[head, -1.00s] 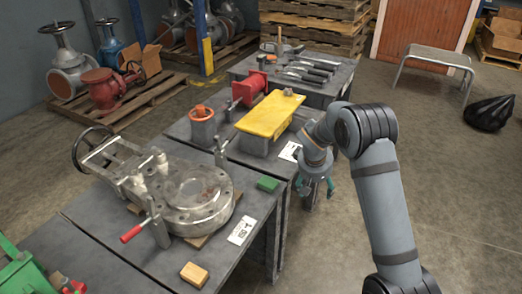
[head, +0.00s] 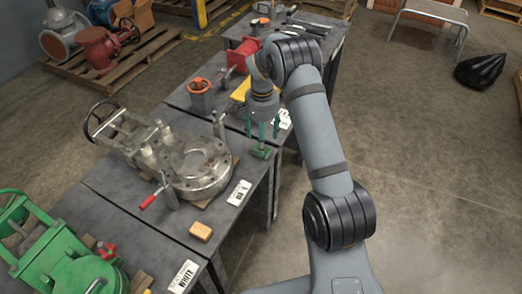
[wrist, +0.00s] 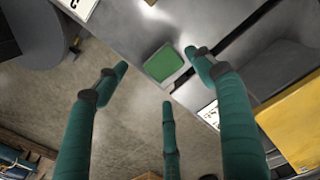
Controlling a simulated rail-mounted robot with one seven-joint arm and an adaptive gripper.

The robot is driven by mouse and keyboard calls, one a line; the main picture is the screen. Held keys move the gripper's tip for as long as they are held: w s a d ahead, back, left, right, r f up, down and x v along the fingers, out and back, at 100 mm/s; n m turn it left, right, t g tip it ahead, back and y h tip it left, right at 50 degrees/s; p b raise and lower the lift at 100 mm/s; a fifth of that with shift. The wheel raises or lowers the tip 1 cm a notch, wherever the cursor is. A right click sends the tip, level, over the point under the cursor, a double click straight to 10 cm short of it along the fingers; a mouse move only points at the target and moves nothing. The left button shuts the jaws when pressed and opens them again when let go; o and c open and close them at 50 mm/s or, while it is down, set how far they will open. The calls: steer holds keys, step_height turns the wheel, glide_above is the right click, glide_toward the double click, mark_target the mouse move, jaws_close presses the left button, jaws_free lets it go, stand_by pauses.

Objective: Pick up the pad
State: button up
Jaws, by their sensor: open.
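The green pad (head: 260,153) lies flat on the grey bench near its right edge, just beyond the round metal flange of the valve. My gripper (head: 262,137) hangs over the pad with its fingers pointing down. The teal fingers are spread and hold nothing.
The large metal valve (head: 197,174) with a red-tipped handle stands beside the pad. A tan block (head: 200,231) and a label card (head: 239,193) lie nearer. A yellow block (head: 240,91) stands beyond, across a gap between benches. The floor (head: 430,170) at right is clear.

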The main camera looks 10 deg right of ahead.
steer(key=f, duration=0.5)
steer(key=shift+w, duration=0.35)
steer(key=shift+c, duration=0.4)
steer(key=c, duration=1.1)
steer(key=shift+o, duration=0.2)
steer(key=shift+r, duration=0.1)
steer(key=shift+r, duration=0.6)
step_height(320, 180, up, 3)
steer(key=shift+r, duration=0.1)
steer(key=shift+c, duration=0.2)
steer(key=s+d+r, duration=0.6)
steer(key=s+d, duration=0.1)
steer(key=s, duration=0.2)
steer(key=shift+d+r+b, duration=0.25)
steer(key=shift+d+b, duration=0.05)
steer(key=shift+b, duration=0.05)
